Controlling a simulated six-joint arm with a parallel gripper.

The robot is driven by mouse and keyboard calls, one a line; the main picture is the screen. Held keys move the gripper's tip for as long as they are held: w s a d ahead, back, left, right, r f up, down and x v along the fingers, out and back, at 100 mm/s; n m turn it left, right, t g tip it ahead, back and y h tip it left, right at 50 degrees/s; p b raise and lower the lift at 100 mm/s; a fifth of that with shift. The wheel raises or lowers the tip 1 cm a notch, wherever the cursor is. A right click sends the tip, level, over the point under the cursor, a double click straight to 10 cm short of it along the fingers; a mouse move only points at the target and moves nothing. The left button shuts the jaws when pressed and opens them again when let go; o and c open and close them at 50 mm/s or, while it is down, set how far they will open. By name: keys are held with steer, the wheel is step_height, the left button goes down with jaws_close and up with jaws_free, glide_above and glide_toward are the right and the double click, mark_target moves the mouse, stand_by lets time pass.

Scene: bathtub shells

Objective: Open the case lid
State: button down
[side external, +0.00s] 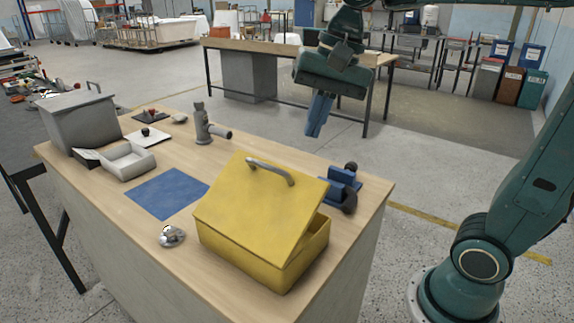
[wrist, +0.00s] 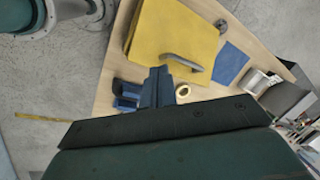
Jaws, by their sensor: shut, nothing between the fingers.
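The yellow case (side external: 262,266) stands near the front right of the wooden table. Its yellow lid (side external: 250,210) is partly raised and tilted, with an open wedge showing at the right side. A grey bar handle (side external: 270,171) sits on the lid; it also shows in the wrist view (wrist: 186,63). My gripper (side external: 314,134) is shut and empty, pointing down in the air, higher than the case and apart from it. In the wrist view its blue fingers (wrist: 159,72) appear just left of the handle. The inside of the case is hidden.
A blue clamp-like item with black knobs (side external: 342,186) stands right of the case. A blue mat (side external: 167,193), a metal piece (side external: 172,236), a grey upright fixture (side external: 204,130), a white tray (side external: 127,163) and a grey lidded box (side external: 80,122) occupy the left.

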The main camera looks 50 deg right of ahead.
steer(key=s+d+f+n+t+h, duration=0.1)
steer(key=s+d+f+n, duration=0.1)
steer(key=s+n, duration=0.3)
steer(key=s+d+f+n+t, duration=0.2)
steer(key=s+f+n, duration=0.1)
steer(key=s+n, duration=0.2)
steer(key=shift+s+f+h, duration=0.3)
steer(key=shift+h, duration=0.1)
stand_by(0.8)
steer(key=w+a+r+m+g, duration=0.1)
steer(key=w+r+m+g, duration=0.1)
steer(key=w+m, duration=0.7)
steer(key=w+a+r+m+g+y, duration=0.1)
steer(key=w+r+m+g, duration=0.2)
steer(key=w+m, duration=0.6)
steer(key=shift+w+r, duration=0.25)
steer(key=shift+r, duration=0.1)
stand_by(0.4)
steer(key=shift+a+f, duration=0.1)
steer(key=shift+f, duration=0.1)
